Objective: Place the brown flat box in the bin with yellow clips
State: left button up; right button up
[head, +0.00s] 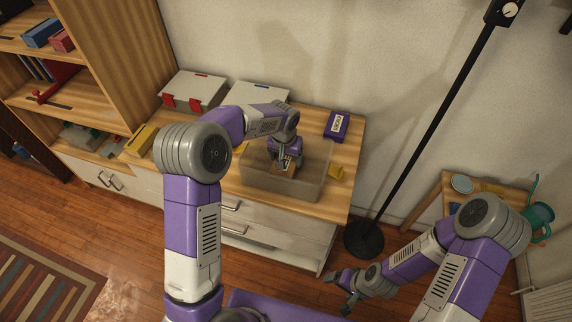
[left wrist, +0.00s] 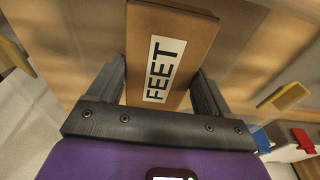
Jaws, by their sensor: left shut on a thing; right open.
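The brown flat box (head: 285,170) is held by my left gripper (head: 285,160) within the outline of a see-through bin (head: 255,183) on the cabinet top. I cannot tell whether the box touches the bin's floor. In the left wrist view the box (left wrist: 170,40), with a white label reading FEET, sits between the two fingers of the gripper (left wrist: 160,85). My right gripper (head: 347,290) is open and empty, low in front of the cabinet.
A grey box with red clips (head: 195,92) and a pale box with a blue clip (head: 262,94) stand behind the bin. A purple box (head: 337,125) lies at the back right. A black lamp pole (head: 425,130) stands right of the cabinet, near a small table (head: 437,200).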

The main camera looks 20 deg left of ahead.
aim_at(286, 160)
pick_arm(q)
notch_tip(286, 160, down, 3)
jog(key=shift+f, duration=0.2)
jog(key=shift+b, duration=0.3)
jog(key=shift+f, duration=0.25)
jog(key=o, duration=1)
jog(key=shift+r, duration=0.1)
jog(key=shift+o, duration=0.2)
jog(key=shift+r, duration=0.5)
jog(key=r, duration=0.3)
jog(key=s+r+p, duration=0.1)
jog(key=r, duration=0.3)
jog(key=r+p, duration=0.1)
jog(key=r, duration=0.3)
jog(key=shift+s+r, duration=0.1)
jog(key=shift+s, duration=0.3)
